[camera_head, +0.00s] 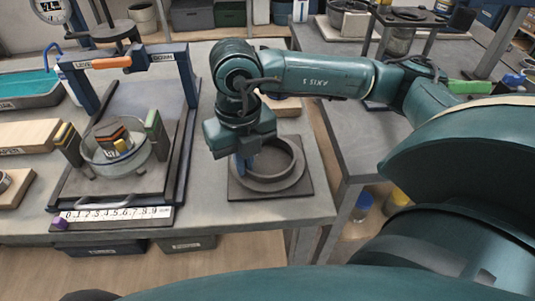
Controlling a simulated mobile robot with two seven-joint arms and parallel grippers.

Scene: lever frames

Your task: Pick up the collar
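A dark grey ring, which looks like the collar (289,174), lies flat on a dark square plate (300,192) near the right end of the table. My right gripper (245,166) points down at the ring's left side. Its bluish fingers are at the ring's left rim and overlap it in the view. The fingers are small and partly hidden by the gripper body, so I cannot tell whether they are open or shut, or whether they touch the rim. My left gripper is not in view.
Left of the ring stands a lever frame (186,80) with an orange-handled lever (98,63). A clear round dish (101,164) with blocks stands on its base, with a number scale (115,215) in front. The table (260,213) is clear in front of the plate.

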